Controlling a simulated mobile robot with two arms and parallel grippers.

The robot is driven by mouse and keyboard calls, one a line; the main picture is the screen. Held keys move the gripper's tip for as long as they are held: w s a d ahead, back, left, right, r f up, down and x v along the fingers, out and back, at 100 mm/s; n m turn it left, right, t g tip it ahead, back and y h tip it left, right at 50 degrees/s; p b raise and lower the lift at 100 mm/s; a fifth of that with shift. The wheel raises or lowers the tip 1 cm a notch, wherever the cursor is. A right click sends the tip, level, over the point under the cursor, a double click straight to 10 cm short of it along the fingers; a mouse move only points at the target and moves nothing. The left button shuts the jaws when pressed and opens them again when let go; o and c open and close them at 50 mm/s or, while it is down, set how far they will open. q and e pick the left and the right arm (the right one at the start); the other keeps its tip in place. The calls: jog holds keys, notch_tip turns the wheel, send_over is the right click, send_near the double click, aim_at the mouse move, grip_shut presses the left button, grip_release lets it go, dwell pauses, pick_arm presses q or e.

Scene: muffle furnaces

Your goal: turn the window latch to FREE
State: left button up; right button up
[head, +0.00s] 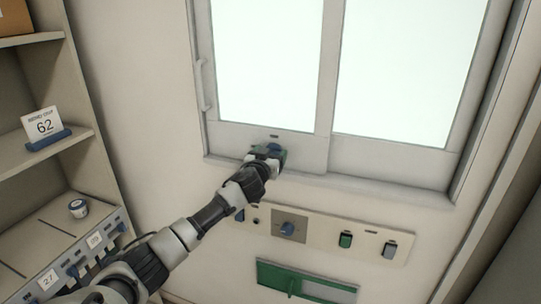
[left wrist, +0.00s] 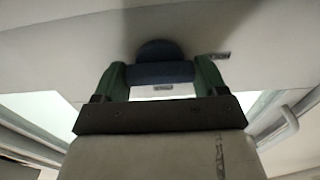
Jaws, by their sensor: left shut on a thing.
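The window (head: 265,60) has a pale frame with two bright panes. My left gripper (head: 273,154) is at the lower rail of its left pane. In the left wrist view, my left gripper (left wrist: 160,78) has its two green fingers closed on a dark blue latch (left wrist: 160,72), one finger on each side. The latch's rounded end shows beyond the fingers. In the head view the gripper covers most of the latch. Small label plates sit near the latch, one between the fingers (left wrist: 163,87) and one to the right (left wrist: 218,56); I cannot read them. My right gripper is not in view.
Below the window is a control panel (head: 320,235) with a blue knob (head: 287,228), a green switch (head: 345,240) and a grey switch (head: 390,249). A vertical handle (head: 206,85) is on the window's left side.

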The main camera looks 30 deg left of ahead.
pick_arm(q)
jog(key=shift+m, duration=0.3)
jog(key=shift+d+m+p, duration=0.1)
jog(key=shift+m+p, duration=1.05)
jog(key=shift+m, duration=7.55)
jog(key=shift+f, duration=0.1)
jog(key=o, duration=0.9)
